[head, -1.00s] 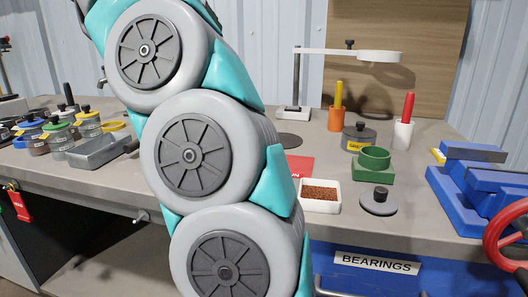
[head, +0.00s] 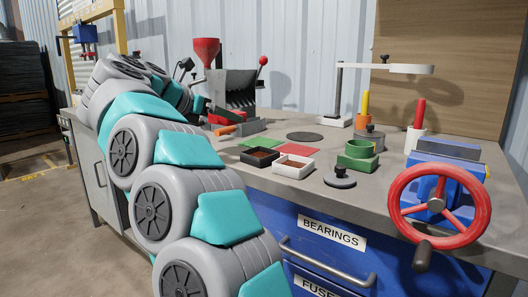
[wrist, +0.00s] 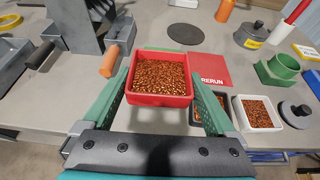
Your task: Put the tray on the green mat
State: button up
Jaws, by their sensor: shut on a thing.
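The red tray (wrist: 160,85), filled with copper-coloured granules, is between the two green fingers of my gripper (wrist: 160,98) in the wrist view. My gripper is shut on it, and the tray looks about level. The green mat (head: 234,143) lies flat on the bench, left of a red mat (head: 283,149). In the wrist view only a thin green strip of it shows beyond the tray; the tray hides the rest. I cannot tell the tray's height above the bench.
A black tray (head: 261,158) and a white tray (head: 294,168) of granules stand near the bench front. A green pot (head: 357,158), a grey lid (head: 340,180) and a red handwheel (head: 440,205) are to the right. A machine with a red funnel (head: 207,48) stands behind.

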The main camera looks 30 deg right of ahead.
jog(key=f, duration=0.1)
jog(key=w+a+f, duration=0.1)
jog(key=a+f, duration=0.1)
jog(key=shift+w, duration=0.25)
jog(key=shift+w+d+f, duration=0.15)
jog(key=p, duration=0.2)
send_over(259, 143)
jog(key=a, duration=0.1)
jog(key=shift+s+f, duration=0.2)
jog(key=shift+f, duration=0.45)
jog(key=shift+d+f, duration=0.25)
jog(key=shift+f, duration=0.2)
jog(key=shift+d+f, duration=0.2)
jog(key=shift+f, duration=1.15)
jog(key=shift+f, duration=0.1)
jog(key=shift+f, duration=0.1)
jog(key=o, duration=1.3)
